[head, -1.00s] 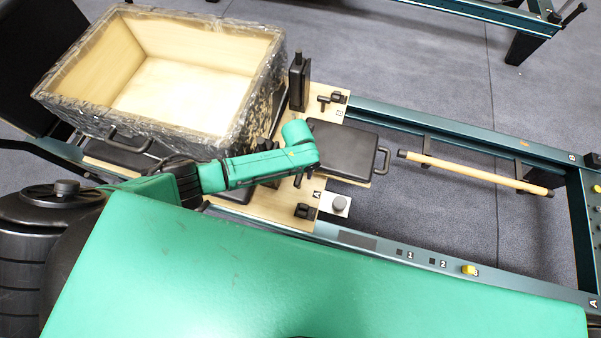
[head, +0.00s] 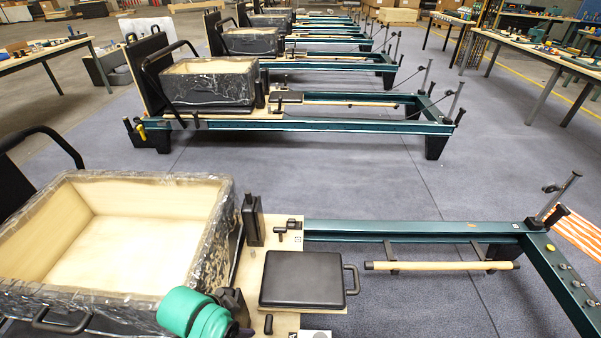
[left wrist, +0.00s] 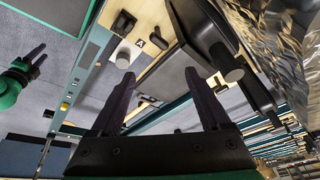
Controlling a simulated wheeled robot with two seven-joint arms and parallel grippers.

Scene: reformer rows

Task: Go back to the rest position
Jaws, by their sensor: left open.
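My left arm (head: 192,312), green, shows at the bottom of the head view, beside the near corner of the wooden box on the nearest reformer. Its dark gripper (head: 236,300) is partly hidden there. In the left wrist view my left gripper (left wrist: 160,78) has its two dark fingers spread apart with nothing between them. It is over the reformer's wooden board and frame. At the left edge of the left wrist view, a green arm end with dark fingers (left wrist: 32,62) appears to be my right gripper; it is too small to tell its opening.
The wooden box (head: 210,225) is wrapped in clear film. Beside it are a black pad (head: 302,278) with a handle and a black upright block (head: 252,220). A wooden bar (head: 440,266) lies inside the reformer frame (head: 400,228). More reformers stand behind; grey floor lies between.

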